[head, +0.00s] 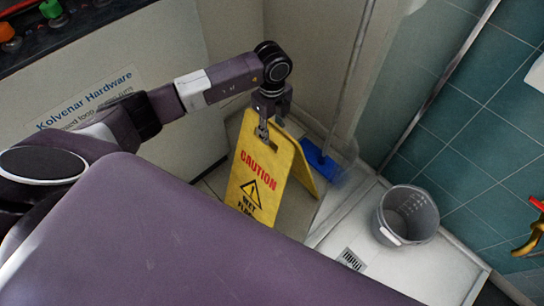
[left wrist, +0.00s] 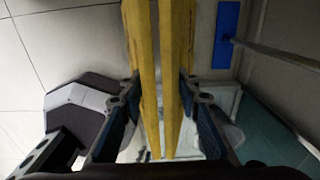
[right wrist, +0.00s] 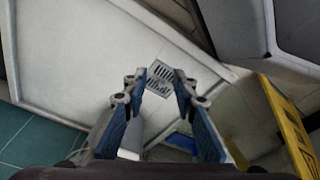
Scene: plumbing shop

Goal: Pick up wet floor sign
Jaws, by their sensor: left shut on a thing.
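The yellow wet floor sign (head: 262,180) stands as an A-frame on the floor in the middle of the head view, with red "CAUTION" lettering on its face. My left gripper (head: 264,128) is at its top edge, shut on it. In the left wrist view, both panels of the sign (left wrist: 160,70) run between the fingers of the left gripper (left wrist: 157,98). The sign's edge also shows at the right of the right wrist view (right wrist: 285,125). My right gripper (right wrist: 155,90) is open and empty above the white shower tray; it is not visible in the head view.
A grey bucket (head: 408,214) stands on the white shower tray (head: 335,240) with its drain, right of the sign. A blue mop (head: 322,160) with a long pole is just behind the sign. A counter labelled "Kolvenar Hardware" (head: 90,100) is at left, teal tiled wall (head: 470,130) at right.

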